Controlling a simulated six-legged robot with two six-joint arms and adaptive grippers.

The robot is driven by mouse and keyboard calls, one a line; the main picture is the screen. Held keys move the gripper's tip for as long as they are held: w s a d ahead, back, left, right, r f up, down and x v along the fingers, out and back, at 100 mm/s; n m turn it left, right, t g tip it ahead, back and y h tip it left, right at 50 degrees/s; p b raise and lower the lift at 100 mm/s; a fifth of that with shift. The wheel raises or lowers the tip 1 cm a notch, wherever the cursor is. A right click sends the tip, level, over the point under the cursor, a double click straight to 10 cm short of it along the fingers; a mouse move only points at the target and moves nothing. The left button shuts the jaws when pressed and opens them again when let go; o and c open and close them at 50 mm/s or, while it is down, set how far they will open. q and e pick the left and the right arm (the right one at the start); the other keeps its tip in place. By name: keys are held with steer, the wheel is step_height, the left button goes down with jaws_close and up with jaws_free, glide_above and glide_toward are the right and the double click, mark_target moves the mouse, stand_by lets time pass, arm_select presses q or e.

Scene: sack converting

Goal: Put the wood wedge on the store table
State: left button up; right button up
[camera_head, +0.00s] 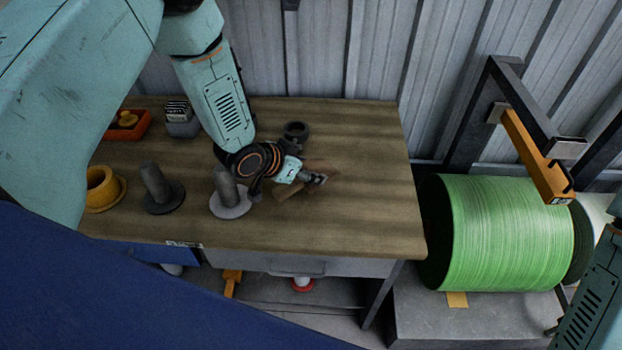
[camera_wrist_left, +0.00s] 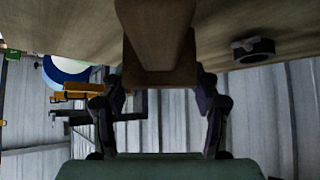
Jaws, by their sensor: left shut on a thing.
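The wood wedge (camera_head: 291,193) is a small brown block at the middle of the wooden table (camera_head: 365,215), partly hidden by my gripper. My left gripper (camera_head: 318,179) is shut on it, low over the tabletop. In the left wrist view the wedge (camera_wrist_left: 160,60) fills the space between the two fingers (camera_wrist_left: 160,108), with the tabletop (camera_wrist_left: 75,22) behind it. I cannot tell whether the wedge touches the table. My right gripper is out of view; only part of that arm shows at the right edge.
A dark ring (camera_head: 296,130) lies behind the gripper. Grey spindles (camera_head: 154,182) on round bases, a yellow spool (camera_head: 103,188), a grey card box (camera_head: 182,123) and an orange tray (camera_head: 128,125) stand left. A green roll (camera_head: 510,232) is right of the table. The table's right side is clear.

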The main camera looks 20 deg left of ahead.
arm_select(q)
steer(key=f, duration=0.4)
steer(key=shift+w+a+f, duration=0.1)
steer(key=shift+w+f, duration=0.2)
steer(key=shift+w, duration=0.05)
steer(key=shift+s+r, duration=0.25)
steer(key=shift+r, duration=0.05)
steer(key=shift+f, duration=0.2)
steer(key=o, duration=1)
steer(key=shift+w+f, duration=0.2)
steer(key=shift+f, duration=0.05)
steer(key=o, duration=0.3)
steer(key=shift+o, duration=0.2)
steer(key=shift+s+r, duration=0.2)
steer(key=shift+w, duration=0.1)
